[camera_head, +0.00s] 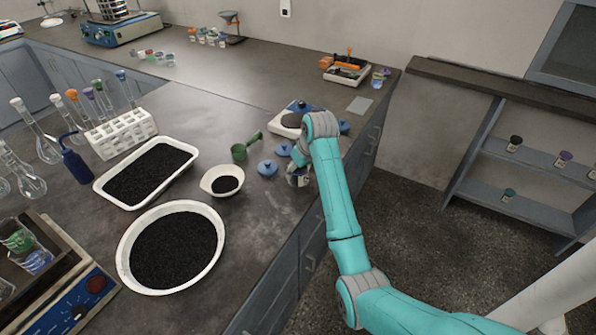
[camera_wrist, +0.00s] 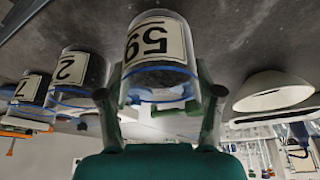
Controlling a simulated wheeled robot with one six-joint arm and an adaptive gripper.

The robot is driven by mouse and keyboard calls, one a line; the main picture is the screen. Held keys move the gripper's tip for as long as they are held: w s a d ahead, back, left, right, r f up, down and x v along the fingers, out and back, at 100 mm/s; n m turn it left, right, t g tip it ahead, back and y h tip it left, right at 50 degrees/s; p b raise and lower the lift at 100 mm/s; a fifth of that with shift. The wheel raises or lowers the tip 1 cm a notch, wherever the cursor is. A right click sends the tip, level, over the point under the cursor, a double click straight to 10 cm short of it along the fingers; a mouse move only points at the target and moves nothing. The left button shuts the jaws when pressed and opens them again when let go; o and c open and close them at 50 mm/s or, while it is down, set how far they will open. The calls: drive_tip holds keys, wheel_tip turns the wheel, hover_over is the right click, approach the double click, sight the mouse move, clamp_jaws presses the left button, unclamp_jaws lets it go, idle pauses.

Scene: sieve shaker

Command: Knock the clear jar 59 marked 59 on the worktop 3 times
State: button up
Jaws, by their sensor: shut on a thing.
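The clear jar 59 (camera_wrist: 160,62) carries a white label reading 59 and has a blue ring at its open rim. My gripper (camera_wrist: 160,95) is shut on it, one green finger on each side. The wrist view is upside down, so the jar appears upright. In the head view the jar (camera_head: 298,181) is mostly hidden under my gripper (camera_head: 299,170), near the front edge of the worktop (camera_head: 262,212). I cannot tell whether its base touches the worktop.
Blue lids (camera_head: 267,168), a green scoop (camera_head: 240,151) and a white bowl (camera_head: 208,181) of black grains lie close by. A balance (camera_head: 291,120) stands behind. Two similar jars, one marked 2 (camera_wrist: 70,68), stand beside mine in the wrist view. Bare worktop lies in front.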

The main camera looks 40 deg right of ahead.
wheel_tip(320, 180, up, 2)
drive_tip(key=shift+r, duration=0.1)
drive_tip(key=shift+f, duration=1.1)
drive_tip(key=o, duration=0.7)
drive_tip(key=shift+o, duration=0.2)
drive_tip(key=shift+f, duration=0.1)
drive_tip(key=shift+f, duration=0.35)
